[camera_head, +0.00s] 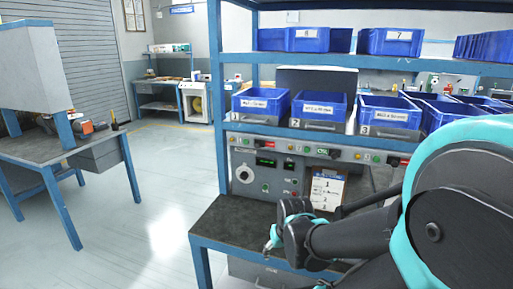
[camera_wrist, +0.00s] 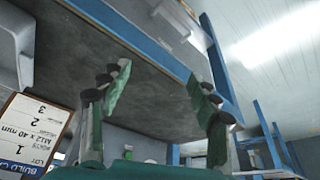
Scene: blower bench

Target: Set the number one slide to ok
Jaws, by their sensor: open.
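The number one slide (camera_head: 265,143) is a small red piece at the left of the grey panel (camera_head: 290,180), under the first blue bin. My gripper (camera_head: 270,240) is low in front of the panel, over the bench front, below and apart from the slide. In the wrist view my gripper (camera_wrist: 158,76) is open, with nothing between its fingers. The slide is not seen there.
Numbered blue bins (camera_head: 260,104) line the shelf above. A build card (camera_head: 327,190) stands on the dark bench top (camera_head: 232,216). Floor left of the bench is clear.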

